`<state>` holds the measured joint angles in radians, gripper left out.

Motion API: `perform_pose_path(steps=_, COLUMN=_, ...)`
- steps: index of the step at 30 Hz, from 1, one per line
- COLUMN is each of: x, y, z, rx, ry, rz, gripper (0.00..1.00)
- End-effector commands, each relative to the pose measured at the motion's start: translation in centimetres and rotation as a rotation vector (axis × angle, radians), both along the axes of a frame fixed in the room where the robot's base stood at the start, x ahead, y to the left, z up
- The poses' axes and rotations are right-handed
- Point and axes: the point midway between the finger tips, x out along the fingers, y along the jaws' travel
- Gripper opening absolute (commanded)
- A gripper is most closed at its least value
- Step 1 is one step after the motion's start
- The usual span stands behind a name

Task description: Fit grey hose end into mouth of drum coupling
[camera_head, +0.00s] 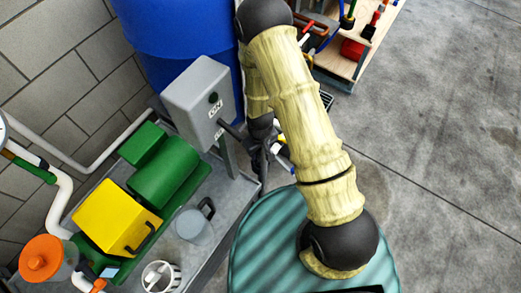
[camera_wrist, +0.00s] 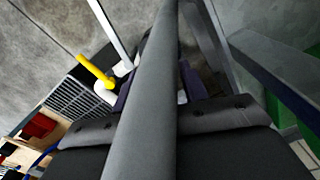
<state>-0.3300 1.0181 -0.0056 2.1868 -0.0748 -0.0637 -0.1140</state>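In the wrist view a thick grey hose (camera_wrist: 150,110) runs up the middle of the picture, between the two dark fingers of my gripper (camera_wrist: 157,85), which look closed around it. Its far end is hidden or too dark to make out. In the head view my gripper (camera_head: 266,156) is partly hidden behind my own arm, just right of the grey switch box. The large blue drum (camera_head: 180,35) stands behind that box. I cannot clearly make out the drum coupling or its mouth in either view.
The grey switch box (camera_head: 198,100) stands on a post at the bench (camera_head: 222,205), close to my gripper. A green pump (camera_head: 165,172) and yellow box (camera_head: 112,218) are on the left. A wooden shelf (camera_head: 345,65) is at the top. Concrete floor on the right is clear.

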Motion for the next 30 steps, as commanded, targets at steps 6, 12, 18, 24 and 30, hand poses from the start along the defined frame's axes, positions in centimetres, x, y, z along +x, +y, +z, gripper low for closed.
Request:
perform_pose_path(steps=6, x=0.0, y=0.0, z=0.3, rx=0.0, ry=0.0, rz=0.0, gripper=0.43)
perform_pose_path(steps=12, x=0.1, y=0.0, z=2.2, rx=0.001, ry=-0.003, rz=0.0, gripper=0.43)
perform_pose_path(steps=18, x=0.1, y=0.0, z=5.6, rx=0.001, ry=-0.004, rz=0.0, gripper=0.43)
perform_pose_path(steps=24, x=0.1, y=0.0, z=9.0, rx=0.001, ry=-0.004, rz=-0.001, gripper=0.43)
perform_pose_path(steps=30, x=0.1, y=0.0, z=11.6, rx=0.001, ry=-0.002, rz=-0.001, gripper=0.43)
